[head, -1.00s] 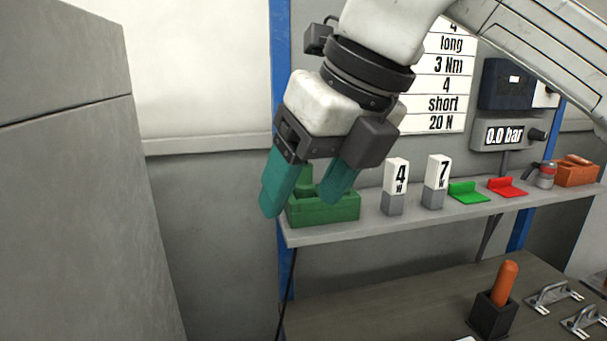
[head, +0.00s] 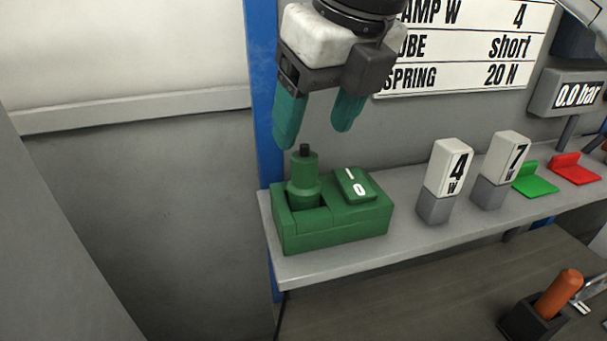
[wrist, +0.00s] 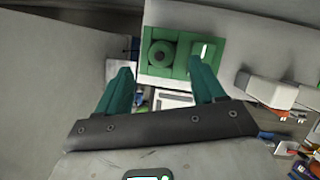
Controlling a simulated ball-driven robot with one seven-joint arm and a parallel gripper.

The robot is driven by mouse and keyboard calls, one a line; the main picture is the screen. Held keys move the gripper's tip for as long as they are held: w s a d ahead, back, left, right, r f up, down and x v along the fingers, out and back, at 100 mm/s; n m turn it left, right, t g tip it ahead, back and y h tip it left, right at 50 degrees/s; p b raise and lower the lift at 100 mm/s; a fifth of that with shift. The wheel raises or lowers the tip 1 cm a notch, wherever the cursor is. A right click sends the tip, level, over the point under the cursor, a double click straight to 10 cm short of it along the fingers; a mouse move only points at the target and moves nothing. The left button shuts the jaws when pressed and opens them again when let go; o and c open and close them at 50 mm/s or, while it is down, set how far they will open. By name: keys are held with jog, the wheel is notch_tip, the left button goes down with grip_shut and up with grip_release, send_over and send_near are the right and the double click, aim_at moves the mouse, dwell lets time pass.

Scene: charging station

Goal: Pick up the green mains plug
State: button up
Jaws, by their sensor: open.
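The green mains plug (head: 304,178) stands upright in the left recess of a green socket block (head: 335,230) on the grey shelf. Its top ends in a dark stub. A green rocker switch (head: 354,185) marked with white signs sits on the block's right half. My gripper (head: 318,138) is open and empty, its teal fingers pointing down just above the plug and apart from it. In the wrist view the plug (wrist: 161,55) shows from above as a round green shape, beyond and between the fingers (wrist: 162,80).
Two white and grey blocks marked 4 (head: 448,180) and 7 (head: 503,170) stand to the right on the shelf (head: 410,240). A green bracket (head: 536,181) and a red bracket (head: 575,169) lie farther right. A blue post (head: 262,90) rises behind the shelf's left end.

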aim_at(304, 154)
jog(key=shift+p+x, duration=1.05)
jog(key=shift+x, duration=3.35)
jog(key=c, duration=1.1)
jog(key=shift+c, duration=0.2)
